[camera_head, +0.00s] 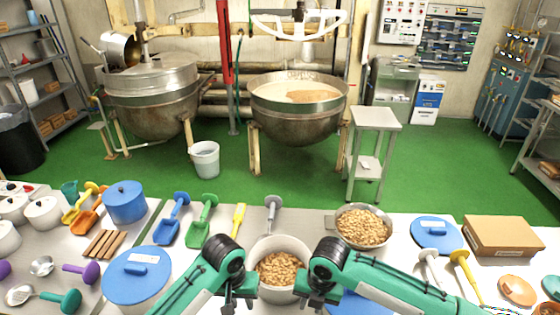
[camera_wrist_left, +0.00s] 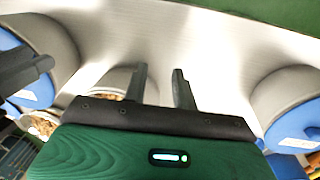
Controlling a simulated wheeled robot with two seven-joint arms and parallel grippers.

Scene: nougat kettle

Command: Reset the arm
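My left gripper (camera_head: 238,294) is low over the table, just left of a white pot of nuts (camera_head: 280,243). In the left wrist view its two fingers (camera_wrist_left: 161,80) stand apart with only pale surface between them, so it is open and empty. My right gripper (camera_head: 316,294) is at the right side of the same pot. Its fingers are small and dark, so I cannot tell if they are open or whether they touch the pot. Both arms reach in from the bottom edge, with the pot between the grippers.
A metal bowl of nuts (camera_head: 363,226) stands behind my right arm. Blue-lidded pots (camera_head: 137,275) and (camera_head: 436,233) stand to either side. Blue (camera_head: 172,220), green (camera_head: 202,220) and grey (camera_head: 272,212) scoops lie along the back edge. A cardboard box (camera_head: 503,236) is at right.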

